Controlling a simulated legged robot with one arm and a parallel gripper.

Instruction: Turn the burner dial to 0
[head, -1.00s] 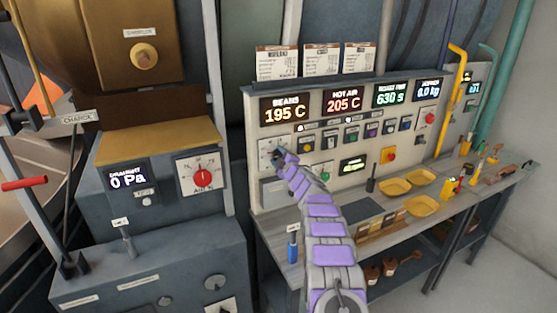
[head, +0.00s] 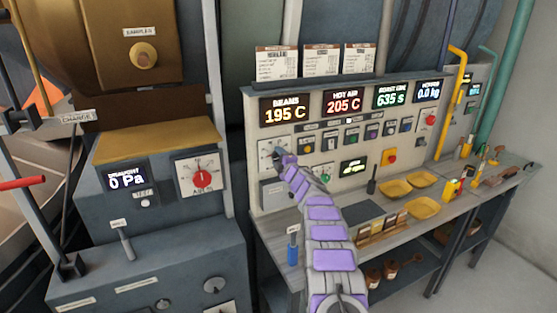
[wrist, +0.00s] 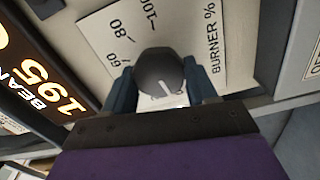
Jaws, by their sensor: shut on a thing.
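The burner dial (wrist: 160,68) is a dark round knob with a white pointer line, on a light plate labelled "BURNER %" (wrist: 213,40). The marks 60, 80 and 100 show on its left and upper side in the wrist view. The pointer aims down in that picture, slightly right, away from those marks. The lower part of the scale is hidden by my gripper. My gripper (wrist: 164,92) has its two blue fingers on either side of the knob, shut on it. In the head view my gripper (head: 278,154) meets the plate (head: 264,145) at the panel's left.
The panel shows beans 195 C (head: 285,112) and hot air 205 C (head: 343,103). Several small buttons and knobs sit right of the dial. A bench (head: 345,225) with yellow trays (head: 395,188) stands below. Another dial with a red knob (head: 202,180) is on the left cabinet.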

